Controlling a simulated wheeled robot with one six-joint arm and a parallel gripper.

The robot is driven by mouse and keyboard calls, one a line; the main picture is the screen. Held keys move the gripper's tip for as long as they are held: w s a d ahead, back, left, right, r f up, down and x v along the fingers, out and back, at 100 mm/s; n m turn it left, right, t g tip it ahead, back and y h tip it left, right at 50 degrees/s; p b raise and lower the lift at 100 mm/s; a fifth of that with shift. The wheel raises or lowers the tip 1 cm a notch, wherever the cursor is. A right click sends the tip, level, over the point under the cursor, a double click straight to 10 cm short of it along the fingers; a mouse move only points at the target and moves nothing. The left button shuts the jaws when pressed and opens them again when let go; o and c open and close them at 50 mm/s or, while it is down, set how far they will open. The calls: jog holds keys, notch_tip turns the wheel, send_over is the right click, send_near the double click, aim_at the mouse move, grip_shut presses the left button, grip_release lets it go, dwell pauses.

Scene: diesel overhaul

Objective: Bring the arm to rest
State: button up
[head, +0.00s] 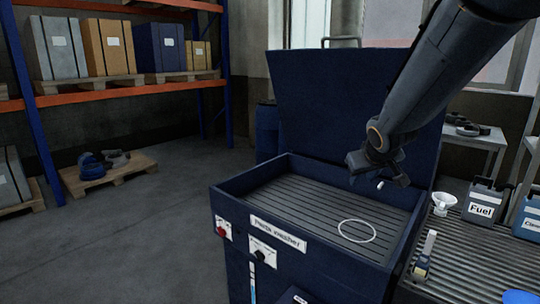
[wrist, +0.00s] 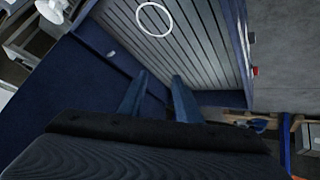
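My arm (head: 432,85) reaches in from the upper right in the head view. My gripper (head: 378,180) hangs above the right part of the parts washer (head: 232,198). In the wrist view the two fingers of my gripper (wrist: 160,76) stand apart with nothing between them. The gripper is open and empty. It is clear of the washer's slatted floor (head: 300,205). A thin white ring (head: 339,228) lies on that floor, below the gripper; it also shows in the wrist view (wrist: 138,19).
The washer's raised lid (head: 320,95) stands close behind my gripper. To the right, a slatted bench holds a fuel can (head: 481,205), a white funnel (head: 444,202) and a brush (head: 427,252). Shelving (head: 110,88) stands at the left. The floor (head: 150,235) between is open.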

jog(key=s+a+f+g, duration=0.2)
jog(key=s+f, duration=0.3)
jog(key=s, duration=0.3)
jog(key=s+a+f+m+g+b, duration=0.1)
jog(key=s+a+f+g, duration=0.1)
jog(key=s+f, duration=0.3)
jog(key=s+a+f+m+g+y, duration=0.1)
jog(key=s+a+f+g, duration=0.2)
jog(key=s, duration=1)
notch_tip(320, 180, down, 2)
jog(key=shift+s+f+b, duration=0.15)
jog(key=shift+f+b, duration=0.1)
jog(key=shift+b, duration=0.1)
